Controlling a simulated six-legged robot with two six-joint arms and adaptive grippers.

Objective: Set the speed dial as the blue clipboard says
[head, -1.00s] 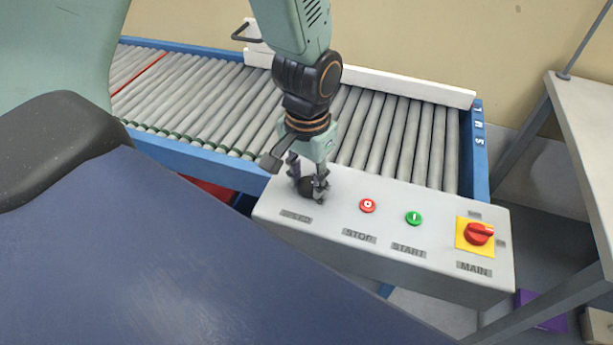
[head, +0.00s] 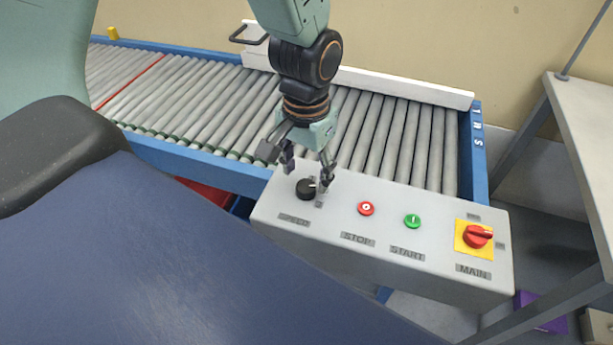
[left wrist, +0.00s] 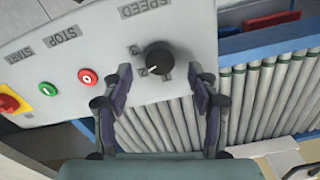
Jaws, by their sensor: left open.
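The black speed dial (head: 306,188) sits at the left end of the grey control box, above its SPEED label. It also shows in the left wrist view (left wrist: 159,58), where its white pointer mark faces the lower left, towards small printed numbers too blurred to read for certain. My left gripper (head: 307,173) is open and empty just above the dial. Its two fingers are spread to either side and look clear of the knob. The blue clipboard is not in these views. My right gripper is not in view.
The grey control box (head: 370,275) also carries a red STOP button (head: 366,208), a green START button (head: 412,221) and a red MAIN switch (head: 478,237) on a yellow plate. A roller conveyor (head: 390,140) with blue rails runs behind it. A table stands at right.

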